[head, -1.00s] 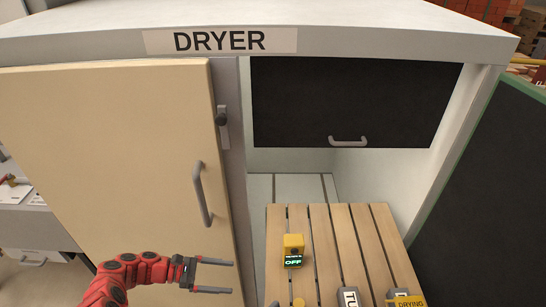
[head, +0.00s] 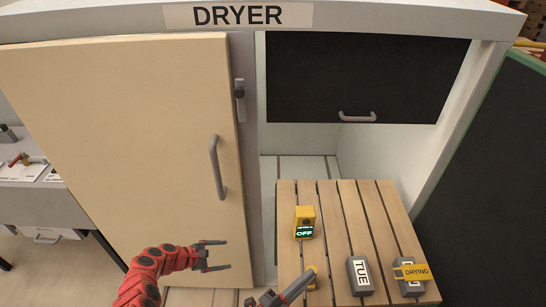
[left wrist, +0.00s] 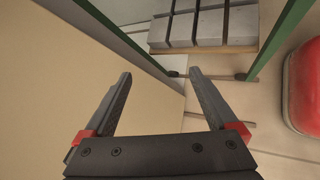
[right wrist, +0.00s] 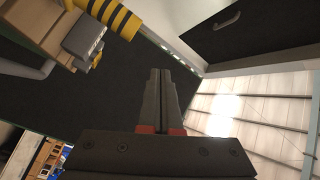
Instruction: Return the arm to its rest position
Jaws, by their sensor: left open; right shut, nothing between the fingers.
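My left gripper (head: 228,255) is open and empty in front of the closed cream dryer door (head: 130,150), below its handle. Its spread fingers also show in the left wrist view (left wrist: 160,74), with nothing between them. My right gripper (head: 312,272) is at the bottom of the head view, over the left front part of the slatted wooden pallet (head: 345,215). In the right wrist view its fingers (right wrist: 160,72) are together and empty.
On the pallet are a yellow device (head: 305,216) reading OFF, a grey TUE brick (head: 361,276) and another brick with a yellow DRYING tag (head: 411,272). The black shutter (head: 365,80) hangs above. A green-edged dark panel (head: 490,190) stands right.

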